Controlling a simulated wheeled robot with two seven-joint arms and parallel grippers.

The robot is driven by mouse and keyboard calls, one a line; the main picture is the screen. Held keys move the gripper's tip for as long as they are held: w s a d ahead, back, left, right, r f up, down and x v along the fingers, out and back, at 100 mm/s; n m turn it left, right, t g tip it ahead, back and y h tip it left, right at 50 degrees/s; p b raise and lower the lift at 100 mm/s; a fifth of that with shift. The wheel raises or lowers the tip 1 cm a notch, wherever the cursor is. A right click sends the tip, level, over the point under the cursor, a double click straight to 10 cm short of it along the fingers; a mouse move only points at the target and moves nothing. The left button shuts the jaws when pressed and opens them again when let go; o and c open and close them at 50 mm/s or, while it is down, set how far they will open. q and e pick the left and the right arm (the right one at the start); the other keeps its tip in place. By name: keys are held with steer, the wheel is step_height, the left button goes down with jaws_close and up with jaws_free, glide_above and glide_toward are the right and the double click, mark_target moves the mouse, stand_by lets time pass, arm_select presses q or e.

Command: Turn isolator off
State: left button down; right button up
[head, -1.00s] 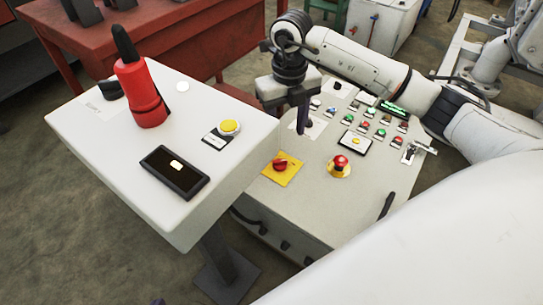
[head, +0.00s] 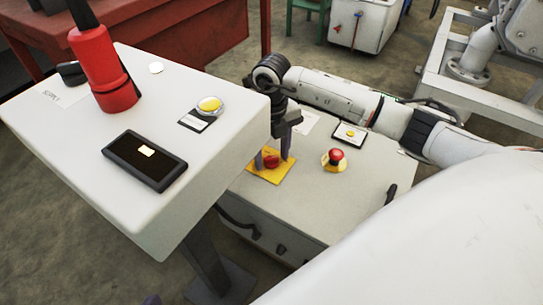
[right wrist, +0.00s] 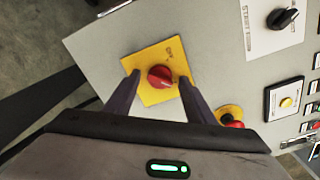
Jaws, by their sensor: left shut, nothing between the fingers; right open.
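The isolator is a red rotary knob (head: 270,161) on a square yellow plate (head: 287,176), on the light grey control panel. It also shows in the right wrist view as a red knob (right wrist: 160,77) on its yellow plate (right wrist: 149,95). My right gripper (head: 272,157) is open, with its dark fingers on either side of the knob. In the right wrist view its fingertips (right wrist: 160,81) straddle the knob with a gap on each side; contact is not visible. Only a small purple tip of my left gripper (head: 152,299) shows at the bottom edge.
A red mushroom button (head: 336,156) on a yellow base stands right of the isolator. A black rotary switch (right wrist: 283,18) is on the panel. A white pedestal box (head: 80,168) with a red and black device (head: 104,75) stands close on the left.

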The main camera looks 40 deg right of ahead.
arm_select(q)
steer(key=shift+r, duration=0.1)
arm_select(e)
steer(key=c, duration=1)
